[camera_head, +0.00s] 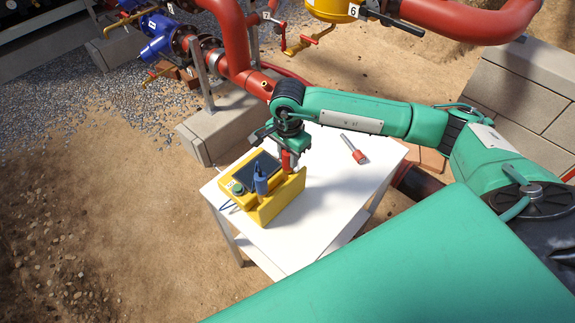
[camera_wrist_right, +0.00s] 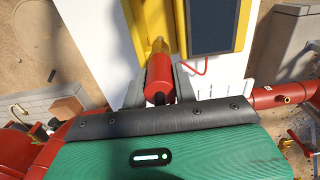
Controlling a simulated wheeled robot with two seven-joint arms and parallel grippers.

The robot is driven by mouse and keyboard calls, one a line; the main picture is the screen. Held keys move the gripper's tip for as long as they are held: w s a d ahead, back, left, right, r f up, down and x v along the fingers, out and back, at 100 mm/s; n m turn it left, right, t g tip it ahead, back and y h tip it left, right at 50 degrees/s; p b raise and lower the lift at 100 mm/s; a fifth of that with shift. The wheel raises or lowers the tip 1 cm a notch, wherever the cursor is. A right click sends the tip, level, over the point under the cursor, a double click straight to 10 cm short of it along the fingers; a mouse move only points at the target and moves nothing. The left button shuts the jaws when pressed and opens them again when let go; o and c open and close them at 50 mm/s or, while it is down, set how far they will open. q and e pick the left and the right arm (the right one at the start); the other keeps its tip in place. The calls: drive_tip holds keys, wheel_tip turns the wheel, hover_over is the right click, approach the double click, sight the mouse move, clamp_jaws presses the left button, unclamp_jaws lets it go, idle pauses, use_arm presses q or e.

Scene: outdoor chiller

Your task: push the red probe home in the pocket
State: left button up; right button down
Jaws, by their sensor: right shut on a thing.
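A yellow instrument case (camera_head: 268,208) with a dark screen (camera_head: 258,169) and a green button stands on the white table. My right gripper (camera_head: 288,151) is above the far right corner of the case, shut on the red probe (camera_head: 287,163). In the wrist view the red probe (camera_wrist_right: 159,72) sits between the two grey fingers, and its brass-coloured end (camera_wrist_right: 158,46) is at the yellow case (camera_wrist_right: 150,18). The pocket is hidden, so I cannot tell how deep the probe is. My left gripper is out of view.
A metal rod with a red end (camera_head: 354,149) lies on the white table (camera_head: 330,195), right of the case. Red pipes (camera_head: 236,45) and a concrete block (camera_head: 212,125) stand behind the table. The table's right part is otherwise clear.

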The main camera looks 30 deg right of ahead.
drive_tip(key=shift+r, duration=0.4)
drive_tip(key=shift+r+p, duration=1.55)
drive_tip(key=shift+r, duration=2.55)
drive_tip(key=c, duration=1.9)
unclamp_jaws()
clamp_jaws()
